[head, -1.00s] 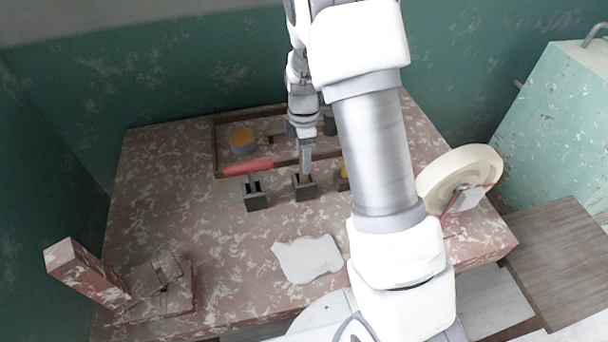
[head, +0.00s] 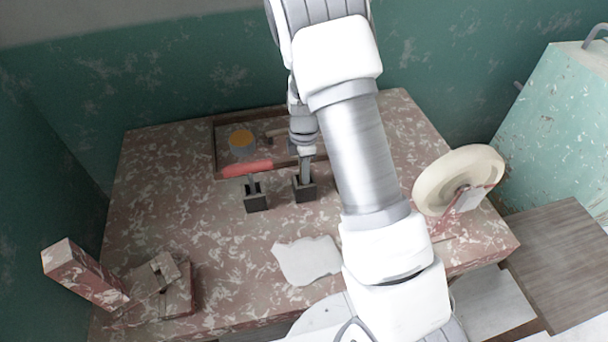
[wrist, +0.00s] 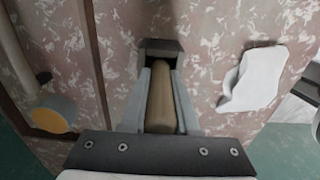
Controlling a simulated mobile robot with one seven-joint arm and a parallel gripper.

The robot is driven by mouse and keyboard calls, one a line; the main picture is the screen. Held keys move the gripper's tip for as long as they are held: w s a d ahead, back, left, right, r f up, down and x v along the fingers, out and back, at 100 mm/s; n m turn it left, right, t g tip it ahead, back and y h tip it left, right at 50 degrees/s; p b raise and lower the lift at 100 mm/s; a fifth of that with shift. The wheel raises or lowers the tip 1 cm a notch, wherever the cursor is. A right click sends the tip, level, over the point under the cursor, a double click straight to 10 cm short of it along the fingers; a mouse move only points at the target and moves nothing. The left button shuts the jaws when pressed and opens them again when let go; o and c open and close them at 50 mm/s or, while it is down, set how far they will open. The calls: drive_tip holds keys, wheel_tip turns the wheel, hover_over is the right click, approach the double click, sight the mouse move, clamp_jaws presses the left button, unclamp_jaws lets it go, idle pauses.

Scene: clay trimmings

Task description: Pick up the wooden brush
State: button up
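A brown wooden handle (wrist: 162,98), which looks like the wooden brush's, stands in a small dark holder (wrist: 160,46) in the wrist view. Its lower end is hidden inside the holder, so no bristles show. My gripper (wrist: 163,72) has one grey finger on each side of the handle, with no clear gap; whether the fingers press on it I cannot tell. In the head view my gripper (head: 305,178) is down at the middle dark holder (head: 304,194), and the handle is not distinct there.
Behind are a wooden tray (head: 217,150) and an orange-topped tin (head: 241,140). A white slab (head: 307,261) lies in front. A cream wheel (head: 440,190) stands right, a brick-like block (head: 85,272) left.

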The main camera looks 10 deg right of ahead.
clamp_jaws()
